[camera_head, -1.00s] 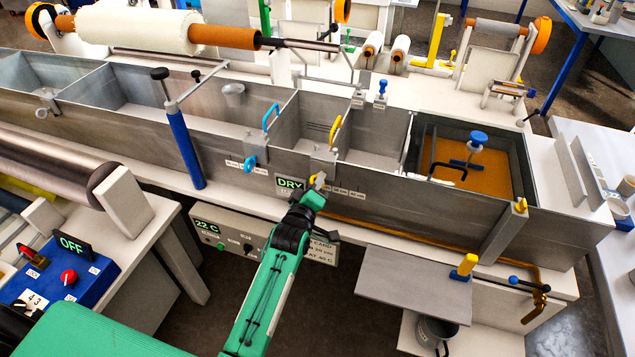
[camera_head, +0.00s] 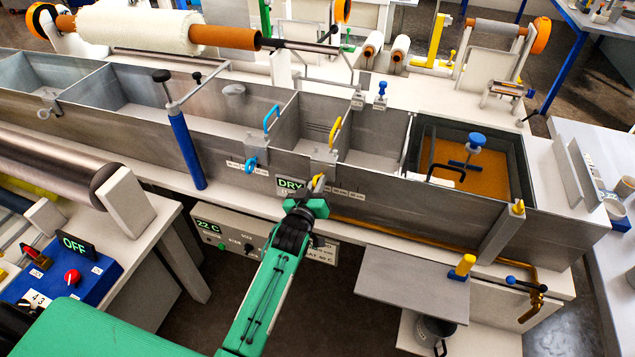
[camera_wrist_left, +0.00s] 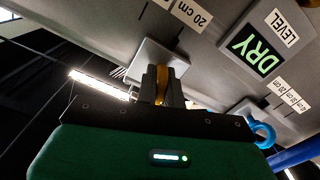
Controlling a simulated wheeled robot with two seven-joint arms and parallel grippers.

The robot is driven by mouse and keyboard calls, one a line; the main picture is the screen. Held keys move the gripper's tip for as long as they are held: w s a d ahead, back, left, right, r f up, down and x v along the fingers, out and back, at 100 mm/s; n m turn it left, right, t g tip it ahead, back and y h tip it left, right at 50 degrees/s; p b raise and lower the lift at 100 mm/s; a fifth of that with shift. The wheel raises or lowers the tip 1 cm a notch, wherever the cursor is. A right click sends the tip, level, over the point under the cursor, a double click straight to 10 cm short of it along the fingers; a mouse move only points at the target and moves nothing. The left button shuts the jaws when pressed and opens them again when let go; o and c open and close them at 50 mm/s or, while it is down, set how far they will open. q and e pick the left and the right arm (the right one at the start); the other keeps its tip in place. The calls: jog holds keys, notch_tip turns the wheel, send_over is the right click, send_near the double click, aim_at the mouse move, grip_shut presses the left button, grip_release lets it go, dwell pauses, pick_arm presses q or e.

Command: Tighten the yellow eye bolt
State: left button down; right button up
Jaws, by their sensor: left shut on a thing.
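The yellow eye bolt (camera_head: 318,182) sits on a bracket on the front wall of the metal bath, right of the DRY display. In the left wrist view the yellow bolt (camera_wrist_left: 176,90) shows between the fingers. My left gripper (camera_head: 316,190) reaches it from below and in front. In the left wrist view that gripper (camera_wrist_left: 163,85) is shut on the bolt, and its fingers hide part of it. A blue eye bolt (camera_head: 250,163) stands left of the display; it also shows in the left wrist view (camera_wrist_left: 263,135). My right gripper is not in view.
A yellow handle (camera_head: 335,132) and a blue handle (camera_head: 271,117) rise from the divider plates above. The DRY display (camera_head: 290,184) is close beside my gripper. A grey shelf (camera_head: 405,284) juts out at lower right. Orange resin (camera_head: 485,178) lies in the right compartment.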

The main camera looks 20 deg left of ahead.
pick_arm(q)
jog(key=shift+m, duration=1.8)
jog(key=c, duration=1.5)
grip_release()
jog(key=shift+c, duration=0.2)
jog(key=shift+s+f, duration=0.1)
jog(key=shift+s, duration=0.4)
jog(key=s+b, duration=0.3)
jog(key=s, duration=1)
jog(key=shift+a, duration=0.25)
